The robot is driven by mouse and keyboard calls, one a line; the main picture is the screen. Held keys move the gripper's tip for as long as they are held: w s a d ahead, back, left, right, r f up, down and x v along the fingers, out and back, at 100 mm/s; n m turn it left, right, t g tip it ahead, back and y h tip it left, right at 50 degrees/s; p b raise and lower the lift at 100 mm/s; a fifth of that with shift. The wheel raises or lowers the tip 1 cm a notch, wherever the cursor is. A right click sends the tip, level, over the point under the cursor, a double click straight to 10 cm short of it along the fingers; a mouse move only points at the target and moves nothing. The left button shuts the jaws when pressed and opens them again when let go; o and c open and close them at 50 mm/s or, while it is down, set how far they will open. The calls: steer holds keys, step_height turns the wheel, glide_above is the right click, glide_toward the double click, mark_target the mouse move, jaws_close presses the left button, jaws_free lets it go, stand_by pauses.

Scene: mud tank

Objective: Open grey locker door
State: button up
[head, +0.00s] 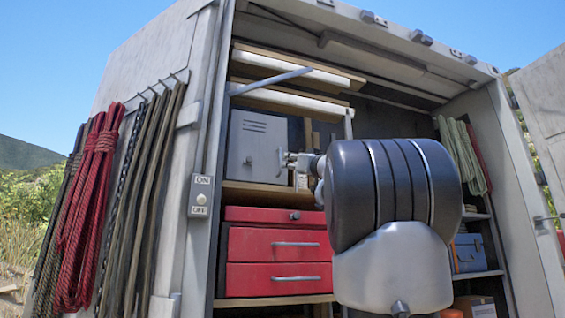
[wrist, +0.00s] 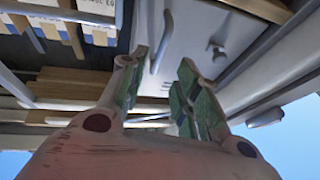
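The grey locker (head: 245,165) stands on an upper shelf inside the truck body, above the red drawers. Its grey door, with vent slots near the top, looks shut in the head view. In the wrist view the door (wrist: 195,35) fills the upper middle, with a bar handle (wrist: 162,42) and a small knob-like fitting (wrist: 216,50). My gripper (head: 288,160) is at the locker's right side in the head view, partly hidden by my arm. In the wrist view my gripper (wrist: 162,72) has its green-padded fingers apart, with the bar handle beyond and between the tips. Contact cannot be told.
A red drawer chest (head: 275,260) sits below the locker. A slanted grey bar (head: 270,82) crosses above it. Ropes (head: 90,200) hang on the outer left wall. A blue case (head: 468,254) stands on right shelves. An open truck door (head: 545,110) is at far right.

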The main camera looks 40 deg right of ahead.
mark_target(281, 161)
steer(key=x, duration=0.7)
steer(key=shift+w, duration=0.3)
steer(key=shift+c, duration=0.5)
jaws_close()
